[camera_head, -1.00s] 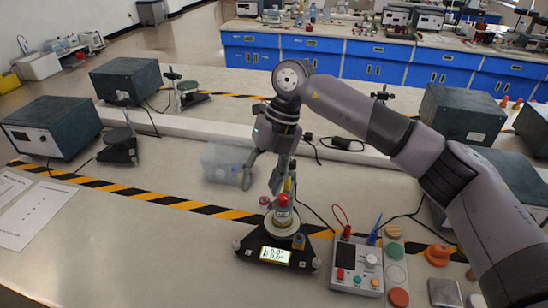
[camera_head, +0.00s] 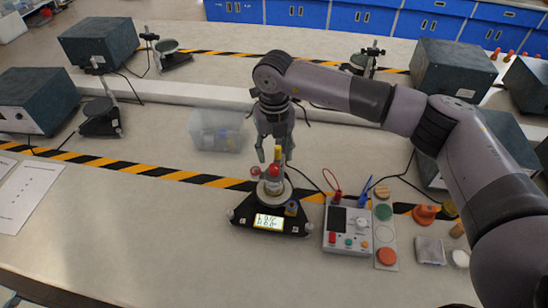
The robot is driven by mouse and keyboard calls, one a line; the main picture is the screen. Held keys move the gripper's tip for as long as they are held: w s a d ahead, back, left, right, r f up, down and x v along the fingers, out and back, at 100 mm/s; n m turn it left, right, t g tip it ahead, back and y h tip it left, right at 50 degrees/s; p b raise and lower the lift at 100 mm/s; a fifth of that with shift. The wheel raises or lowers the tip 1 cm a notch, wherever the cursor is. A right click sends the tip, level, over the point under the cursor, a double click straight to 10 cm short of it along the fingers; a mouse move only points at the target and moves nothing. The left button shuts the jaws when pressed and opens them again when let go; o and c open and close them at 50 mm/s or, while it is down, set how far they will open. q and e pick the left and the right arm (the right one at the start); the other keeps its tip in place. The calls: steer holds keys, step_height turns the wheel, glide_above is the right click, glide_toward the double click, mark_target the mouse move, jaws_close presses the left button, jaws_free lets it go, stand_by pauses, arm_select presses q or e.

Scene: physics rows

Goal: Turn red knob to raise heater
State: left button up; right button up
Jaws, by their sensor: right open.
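A small instrument with a black triangular base and a lit display (camera_head: 268,222) stands on the bench in the middle. It carries a round pale plate, a red-topped part (camera_head: 274,171) at its centre and a smaller red knob (camera_head: 255,172) at its left. A yellow piece (camera_head: 278,152) rises behind the red top. My right gripper (camera_head: 273,156) points down just above and behind these parts. Its fingers are apart, and I see nothing held between them. Whether a fingertip touches the instrument cannot be told. My left gripper is out of view.
A control box (camera_head: 346,241) with a white dial and a red button stands to the right, beside a strip of coloured discs (camera_head: 386,257). A clear bin (camera_head: 217,131) stands behind left. Cables cross the bench behind the box. The bench front is clear.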

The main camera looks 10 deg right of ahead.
mark_target(274, 166)
steer(key=shift+f+p, duration=0.55)
steer(key=shift+f, duration=2)
steer(key=shift+c, duration=0.5)
jaws_close()
